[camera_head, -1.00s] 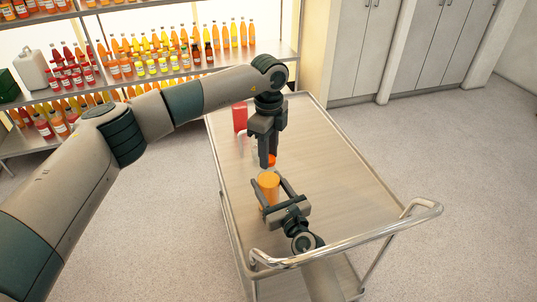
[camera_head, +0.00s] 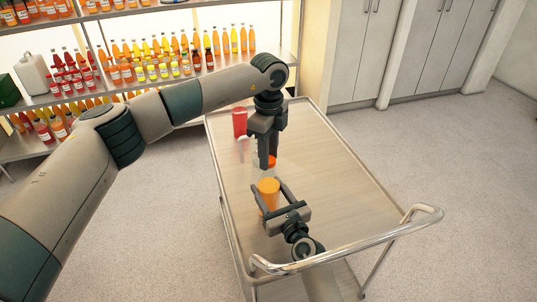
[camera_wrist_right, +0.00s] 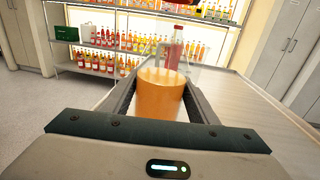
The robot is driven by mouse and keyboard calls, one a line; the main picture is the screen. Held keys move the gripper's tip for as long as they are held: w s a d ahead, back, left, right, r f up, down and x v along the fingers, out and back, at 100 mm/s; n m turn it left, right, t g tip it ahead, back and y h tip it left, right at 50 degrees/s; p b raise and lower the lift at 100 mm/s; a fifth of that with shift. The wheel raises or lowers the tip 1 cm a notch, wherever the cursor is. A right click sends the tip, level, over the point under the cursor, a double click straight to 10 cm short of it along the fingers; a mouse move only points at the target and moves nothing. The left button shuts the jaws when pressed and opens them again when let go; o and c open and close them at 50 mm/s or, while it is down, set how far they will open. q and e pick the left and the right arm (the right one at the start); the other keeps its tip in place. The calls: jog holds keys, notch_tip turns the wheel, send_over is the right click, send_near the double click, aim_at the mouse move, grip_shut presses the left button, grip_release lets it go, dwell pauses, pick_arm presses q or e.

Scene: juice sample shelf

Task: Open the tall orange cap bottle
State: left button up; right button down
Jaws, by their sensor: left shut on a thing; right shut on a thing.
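The bottle (camera_head: 268,196) holds orange juice and stands upright between the fingers of my right gripper (camera_head: 267,184), which is shut on its body. It fills the middle of the right wrist view (camera_wrist_right: 160,96), with a clear upper part above the juice. The orange cap (camera_head: 271,161) shows at the fingertips of my left gripper (camera_head: 267,164), which points straight down and is shut on it above the bottle. The fingers partly hide the cap. I cannot tell whether cap and bottle neck still touch.
Both grippers are over a metal cart (camera_head: 340,180) with a clear right side and a front handle rail (camera_head: 350,240). A red container (camera_head: 240,123) stands behind, near the left edge. Shelves of juice bottles (camera_head: 150,62) are at the back left.

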aim_at(274, 197)
pick_arm(q)
jog(key=shift+r, duration=2)
pick_arm(e)
jog(key=c, duration=0.6)
grip_release()
jog(key=shift+c, duration=0.2)
pick_arm(q)
jog(key=shift+f+b, duration=0.45)
pick_arm(e)
jog(key=shift+v, duration=3.7)
